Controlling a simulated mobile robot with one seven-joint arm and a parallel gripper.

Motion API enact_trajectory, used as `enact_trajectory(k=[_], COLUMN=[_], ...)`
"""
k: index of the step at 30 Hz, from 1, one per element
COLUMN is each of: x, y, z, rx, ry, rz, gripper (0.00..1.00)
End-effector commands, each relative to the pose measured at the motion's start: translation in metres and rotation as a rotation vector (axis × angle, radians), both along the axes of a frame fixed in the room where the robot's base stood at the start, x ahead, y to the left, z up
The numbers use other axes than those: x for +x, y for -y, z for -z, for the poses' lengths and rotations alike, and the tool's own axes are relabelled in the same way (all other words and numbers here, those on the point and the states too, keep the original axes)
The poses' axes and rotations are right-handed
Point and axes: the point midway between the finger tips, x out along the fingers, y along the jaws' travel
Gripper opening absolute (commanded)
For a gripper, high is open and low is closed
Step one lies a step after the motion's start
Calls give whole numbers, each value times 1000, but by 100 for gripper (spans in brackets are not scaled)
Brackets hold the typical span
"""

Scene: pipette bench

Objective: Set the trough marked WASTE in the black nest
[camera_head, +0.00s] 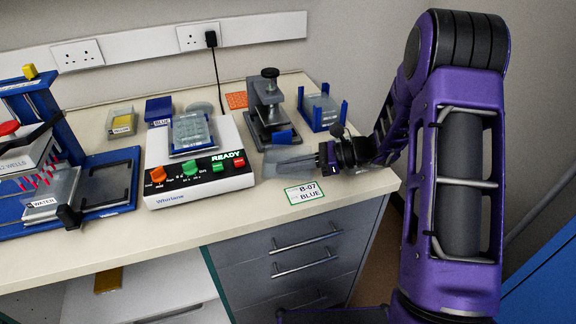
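No label reading WASTE is legible in this view. A grey, partly see-through object (287,163), possibly a trough, lies on the bench right of the white machine; I see no label on it. My gripper (322,160) is at its right end, low over the bench, pointing left. Whether the fingers touch or grip it is too small to tell. A trough marked WATER (50,207) sits at the left on the blue deck. A dark area on that deck (112,183), right of the WATER trough, may be the black nest; I cannot be sure.
The white machine (196,182) showing READY stands mid-bench with a plate on top. A black press-like stand (268,112), a blue-ended rack (322,110), a small tray with yellow (121,123) and a blue block (158,110) stand behind. A B-07 BLUE card (304,193) lies in front.

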Motion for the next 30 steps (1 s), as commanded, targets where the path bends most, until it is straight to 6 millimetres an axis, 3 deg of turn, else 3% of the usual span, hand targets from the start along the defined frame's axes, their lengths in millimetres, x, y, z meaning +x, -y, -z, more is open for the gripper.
enact_trajectory(k=[7, 12, 23, 30], x=[0, 0, 0, -2], y=[0, 0, 2, 41], z=[3, 2, -3, -13], rx=[0, 0, -1, -2], ry=[0, 0, 1, 1], rz=[0, 0, 1, 6], gripper=[0, 33, 33, 33])
